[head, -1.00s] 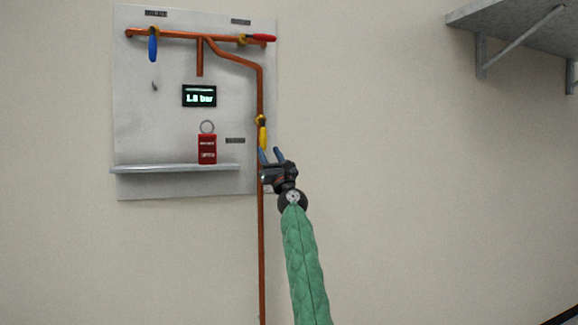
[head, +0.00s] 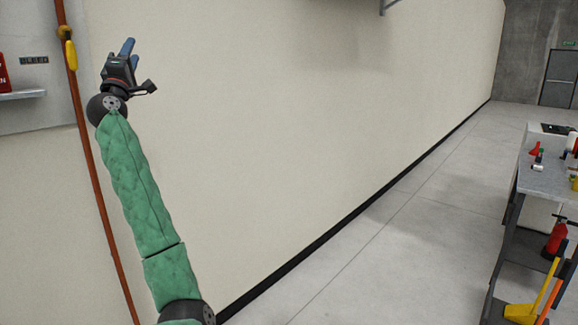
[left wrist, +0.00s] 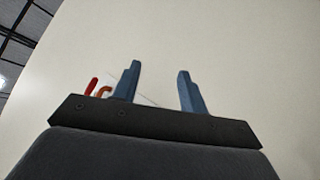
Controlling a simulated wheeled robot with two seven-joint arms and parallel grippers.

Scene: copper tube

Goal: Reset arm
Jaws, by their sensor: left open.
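My left gripper (head: 124,48) is raised in front of the bare wall in the head view, just right of the copper tube (head: 88,165). Its two blue fingers are apart with nothing between them; they also show in the left wrist view (left wrist: 157,88). The yellow valve handle (head: 70,54) on the tube is to the left of the gripper, and the gripper is clear of it. In the left wrist view a red handle end (left wrist: 92,84) and a bit of copper pipe show beside the left finger. My right gripper is not in view.
A grey shelf (head: 22,95) with part of a red item (head: 3,75) is at the left edge. A workbench (head: 545,178) with small items stands at the right, with a red fire extinguisher (head: 556,238) by it. The floor between is clear.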

